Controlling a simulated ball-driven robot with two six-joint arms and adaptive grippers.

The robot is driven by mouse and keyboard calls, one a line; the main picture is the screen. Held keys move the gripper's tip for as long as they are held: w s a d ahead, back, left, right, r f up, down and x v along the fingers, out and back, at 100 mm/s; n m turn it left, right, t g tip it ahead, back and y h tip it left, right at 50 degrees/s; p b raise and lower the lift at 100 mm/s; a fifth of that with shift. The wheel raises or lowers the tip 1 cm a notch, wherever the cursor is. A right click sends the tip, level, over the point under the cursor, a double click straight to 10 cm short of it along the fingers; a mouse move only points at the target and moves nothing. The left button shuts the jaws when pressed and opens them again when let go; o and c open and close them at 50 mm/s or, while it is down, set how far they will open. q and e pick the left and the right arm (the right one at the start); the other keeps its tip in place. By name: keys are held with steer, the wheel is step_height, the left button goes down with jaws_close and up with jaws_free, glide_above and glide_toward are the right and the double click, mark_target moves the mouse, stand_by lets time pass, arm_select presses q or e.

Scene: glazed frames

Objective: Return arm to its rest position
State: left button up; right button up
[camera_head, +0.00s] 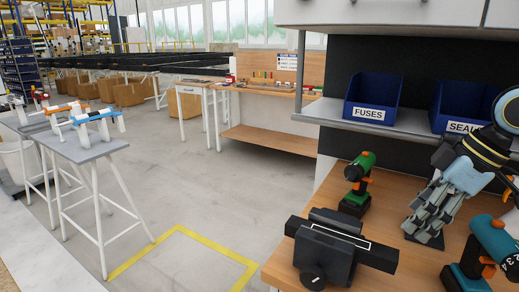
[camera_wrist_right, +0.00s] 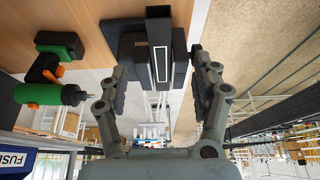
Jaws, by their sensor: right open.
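My right gripper (camera_head: 425,222) is at the right side of the head view, above the wooden workbench (camera_head: 385,192). Its grey jointed fingers point down and are spread apart with nothing between them. In the right wrist view the open gripper (camera_wrist_right: 158,65) shows both fingers, with a black vise beyond the gap. In the head view this black vise (camera_head: 325,262) stands at the bench's front, left of the gripper and apart from it. My left gripper is not in view.
A green drill (camera_head: 361,172) stands behind the vise; a teal drill (camera_head: 490,245) stands at the right, near the gripper. A shelf above holds a blue FUSES bin (camera_head: 374,100) and a blue SEALS bin (camera_head: 455,105). Open floor lies left of the bench.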

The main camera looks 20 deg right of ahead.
steer(key=s+a+f+m+h, duration=0.2)
steer(key=s+a+f+m, duration=0.15)
steer(key=s+a, duration=0.35)
steer(key=s+a+f+m+h, duration=0.1)
steer(key=s+a+f+m, duration=0.2)
steer(key=s+a+f, duration=0.3)
steer(key=s+d+f+b, duration=0.15)
steer(key=f+b, duration=0.25)
steer(key=f, duration=0.9)
steer(key=s+f+g+h+b, duration=0.1)
steer(key=s+f+b, duration=0.15)
steer(key=f, duration=0.95)
steer(key=s+d+f+b, duration=0.1)
steer(key=f+b, duration=0.3)
steer(key=f, duration=0.9)
steer(key=s+f+m+g+b, duration=0.1)
steer(key=s+f+b, duration=0.5)
steer(key=s+f, duration=1.1)
step_height(320, 180, down, 3)
steer(key=shift+d+f+b, duration=0.1)
steer(key=shift+d+b, duration=0.3)
steer(key=shift+s+g, duration=0.1)
steer(key=shift+g, duration=0.2)
